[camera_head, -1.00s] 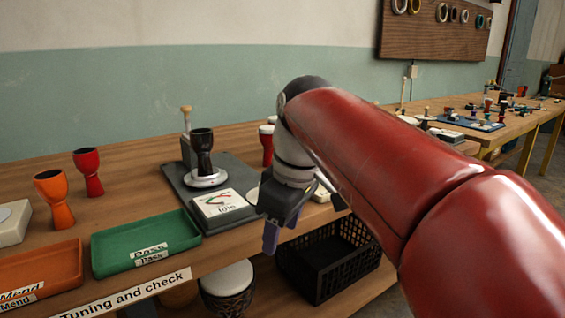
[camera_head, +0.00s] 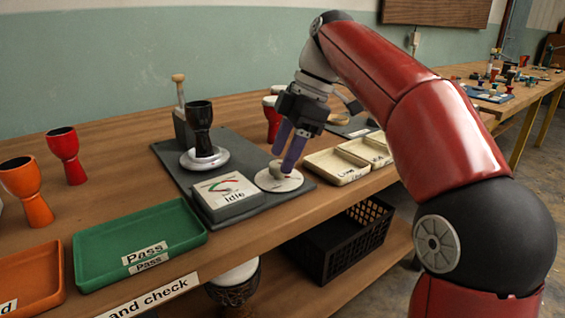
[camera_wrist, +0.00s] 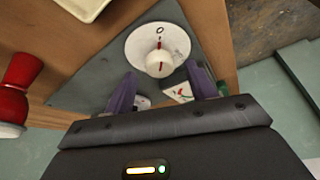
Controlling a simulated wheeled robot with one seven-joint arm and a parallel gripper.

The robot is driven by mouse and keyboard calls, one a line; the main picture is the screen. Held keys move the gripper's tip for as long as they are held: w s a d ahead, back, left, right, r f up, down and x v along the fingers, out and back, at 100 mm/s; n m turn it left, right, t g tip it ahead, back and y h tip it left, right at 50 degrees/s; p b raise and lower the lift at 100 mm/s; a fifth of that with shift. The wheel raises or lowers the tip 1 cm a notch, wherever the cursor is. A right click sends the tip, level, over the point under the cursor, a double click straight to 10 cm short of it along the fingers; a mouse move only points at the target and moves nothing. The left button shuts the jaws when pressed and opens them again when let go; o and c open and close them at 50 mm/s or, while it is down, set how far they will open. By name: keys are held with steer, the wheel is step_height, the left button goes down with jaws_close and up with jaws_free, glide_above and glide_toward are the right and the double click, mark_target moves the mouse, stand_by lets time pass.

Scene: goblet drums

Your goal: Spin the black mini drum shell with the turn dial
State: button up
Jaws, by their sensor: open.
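The black mini drum shell (camera_head: 200,128) stands upright on a round white turntable (camera_head: 222,158) on a dark grey base plate. The turn dial (camera_head: 265,183), a white disc with a raised knob and a red mark, sits at the plate's right front; it also shows in the wrist view (camera_wrist: 136,46). Its knob (camera_wrist: 159,65) has its red line toward the "0". My gripper (camera_head: 285,163) is open, its purple fingers pointing down over the dial. In the wrist view, the knob lies ahead between the fingers (camera_wrist: 162,82). Contact cannot be told.
A meter box (camera_head: 228,206) reading "Idle" stands left of the dial. Cream trays (camera_head: 337,167) lie to its right. A green Pass tray (camera_head: 95,276) and orange and red goblets are at left. A wooden-topped lever (camera_head: 179,95) rises behind the shell; a red drum (camera_head: 272,125) stands behind my gripper.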

steer(key=shift+x, duration=0.8)
steer(key=c, duration=1)
